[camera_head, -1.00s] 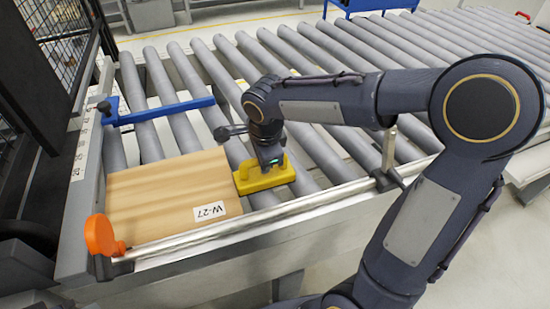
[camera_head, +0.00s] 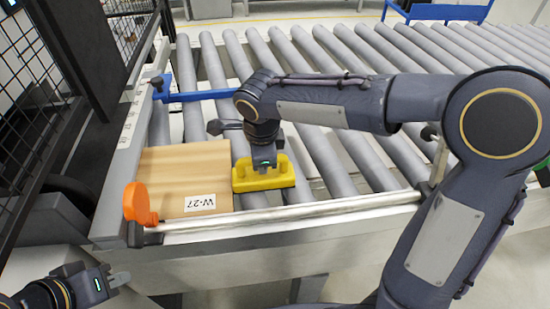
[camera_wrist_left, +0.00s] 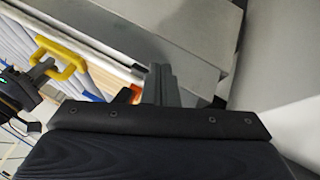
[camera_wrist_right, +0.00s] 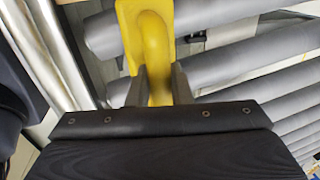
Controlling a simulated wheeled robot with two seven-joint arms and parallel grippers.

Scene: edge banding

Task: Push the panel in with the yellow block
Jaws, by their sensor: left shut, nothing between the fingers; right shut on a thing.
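The wooden panel (camera_head: 180,165), with a white W-27 label, lies flat on the rollers at the left end of the conveyor. The yellow block (camera_head: 264,180) stands on the rollers beside the panel's right edge, touching it or almost so. My right gripper (camera_head: 264,166) is shut on the block's handle, which also shows between the fingers in the right wrist view (camera_wrist_right: 155,60). My left gripper (camera_head: 118,280) is shut and empty, low at the front left, away from the panel. The left wrist view shows its fingers (camera_wrist_left: 160,82) together and the block (camera_wrist_left: 62,55) far off.
A blue bar (camera_head: 200,95) crosses the rollers behind the panel. An orange knob (camera_head: 138,204) stands at the front left corner, and a metal rail (camera_head: 290,212) runs along the front edge. A black mesh guard (camera_head: 40,70) stands at the left. Rollers to the right are clear.

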